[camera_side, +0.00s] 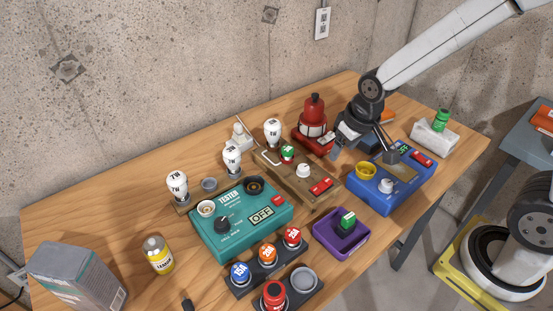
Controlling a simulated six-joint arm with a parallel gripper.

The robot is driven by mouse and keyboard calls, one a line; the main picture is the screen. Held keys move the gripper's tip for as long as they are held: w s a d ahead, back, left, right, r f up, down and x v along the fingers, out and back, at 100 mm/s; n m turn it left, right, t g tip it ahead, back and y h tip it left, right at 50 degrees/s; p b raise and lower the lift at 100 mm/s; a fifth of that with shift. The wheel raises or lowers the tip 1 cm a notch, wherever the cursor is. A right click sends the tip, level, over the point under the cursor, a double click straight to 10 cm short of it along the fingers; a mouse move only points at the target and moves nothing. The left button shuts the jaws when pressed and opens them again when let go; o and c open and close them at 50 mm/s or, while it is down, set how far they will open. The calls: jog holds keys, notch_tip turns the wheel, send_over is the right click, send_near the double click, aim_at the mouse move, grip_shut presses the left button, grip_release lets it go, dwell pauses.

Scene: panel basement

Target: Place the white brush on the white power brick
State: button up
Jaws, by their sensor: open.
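My gripper (366,153) is open above the left part of the blue panel box, with no object visible between its fingers. A small white object (240,137) with a thin tan stick stands at the back, left of the wooden box. I cannot tell for sure which of these two is the white brush and which is the white power brick.
The blue box (389,193) has a yellow ring (366,170) and a white knob. A red lamp (314,112) stands close left of my gripper. A teal tester (237,240), wooden box (297,187), purple tray (338,250) and several bulbs crowd the middle.

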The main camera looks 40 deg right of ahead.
jog(key=s+f, duration=0.1)
jog(key=s, duration=0.6)
jog(key=shift+s+d+f, duration=0.15)
jog(key=shift+d+f, duration=0.1)
jog(key=shift+d, duration=0.2)
